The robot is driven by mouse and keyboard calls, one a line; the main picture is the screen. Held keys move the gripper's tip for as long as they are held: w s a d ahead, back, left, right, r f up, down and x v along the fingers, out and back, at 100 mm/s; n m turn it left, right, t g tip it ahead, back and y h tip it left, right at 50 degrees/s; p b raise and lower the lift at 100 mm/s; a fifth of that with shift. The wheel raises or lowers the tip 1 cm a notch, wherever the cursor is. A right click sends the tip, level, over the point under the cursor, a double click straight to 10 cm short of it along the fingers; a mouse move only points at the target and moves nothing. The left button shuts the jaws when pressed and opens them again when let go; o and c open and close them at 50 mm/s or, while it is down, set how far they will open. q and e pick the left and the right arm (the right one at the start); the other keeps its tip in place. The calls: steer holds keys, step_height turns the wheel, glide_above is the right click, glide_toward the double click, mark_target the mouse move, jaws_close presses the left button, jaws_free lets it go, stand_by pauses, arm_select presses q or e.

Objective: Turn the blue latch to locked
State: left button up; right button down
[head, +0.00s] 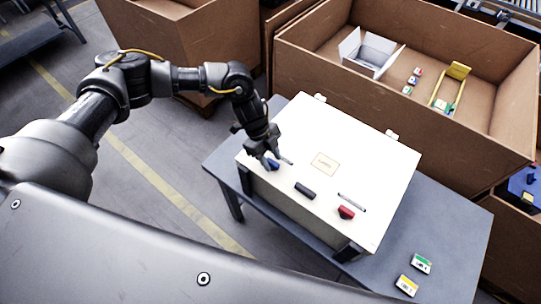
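A white box (378,170) with a flat lid stands on a grey table. The blue latch (273,164) is near the left end of its front top edge. A black handle (305,192) is mid-edge and a red latch (346,212) is to the right. My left gripper (271,163) is down at the blue latch with its fingers around or against it; I cannot tell whether they are shut on it. The fingers partly hide the latch. My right gripper is not in view.
The grey table (440,222) has a green-and-white block (421,264) and a yellow-and-white block (407,285) at its front right. Large cardboard boxes (400,115) stand behind the table. A thin grey rod (352,202) lies on the lid near the red latch.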

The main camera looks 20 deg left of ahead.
arm_select(q)
steer(key=shift+c, duration=0.5)
jaws_close()
